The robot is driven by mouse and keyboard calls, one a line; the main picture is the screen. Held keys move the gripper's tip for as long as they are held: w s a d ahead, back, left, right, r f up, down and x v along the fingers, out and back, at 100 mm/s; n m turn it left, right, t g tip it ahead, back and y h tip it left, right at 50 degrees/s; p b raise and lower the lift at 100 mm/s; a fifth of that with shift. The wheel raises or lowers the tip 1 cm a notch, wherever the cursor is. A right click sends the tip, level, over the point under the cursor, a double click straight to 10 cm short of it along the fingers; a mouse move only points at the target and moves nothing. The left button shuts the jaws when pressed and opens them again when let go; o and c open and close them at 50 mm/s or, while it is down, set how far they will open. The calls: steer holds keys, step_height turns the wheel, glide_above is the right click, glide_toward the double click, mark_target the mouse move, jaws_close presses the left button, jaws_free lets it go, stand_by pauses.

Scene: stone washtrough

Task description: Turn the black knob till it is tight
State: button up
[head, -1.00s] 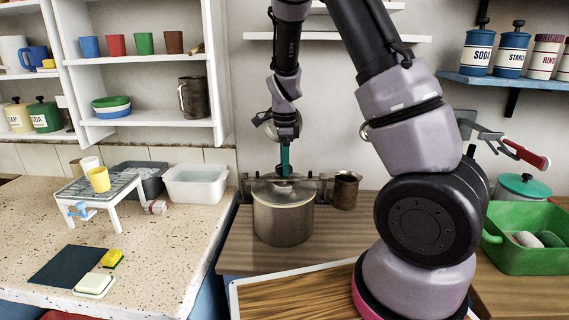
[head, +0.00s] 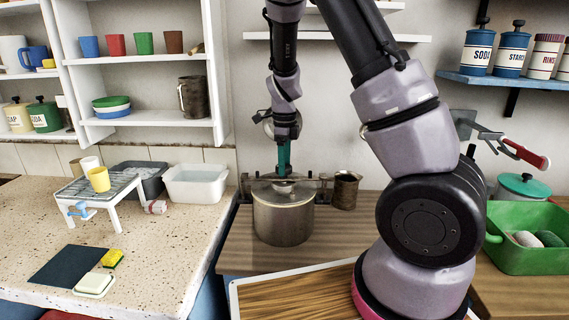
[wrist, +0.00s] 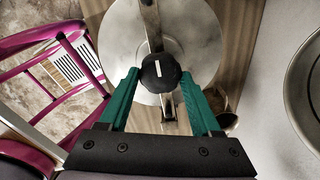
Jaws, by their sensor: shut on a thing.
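The black knob (wrist: 160,72) with a white line mark sits on top of a metal crossbar (wrist: 151,25) over the round lid of a steel pot (head: 283,218). In the wrist view the white line points roughly up the picture. My gripper (wrist: 160,76) comes down over the knob with its two teal fingers, one on each side, and is shut on it. In the head view the gripper (head: 284,172) stands upright above the middle of the lid. The knob is small and mostly hidden there. I cannot tell how tight it is.
A brown metal mug (head: 345,190) stands close to the pot's right. A white tub (head: 195,184) is to the left on the speckled counter. A green basin (head: 530,258) is at the right. A wooden board (head: 300,296) lies in front.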

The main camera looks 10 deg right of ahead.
steer(key=o, duration=1.4)
steer(key=shift+r, duration=0.1)
step_height(320, 180, up, 11)
steer(key=shift+f, duration=0.15)
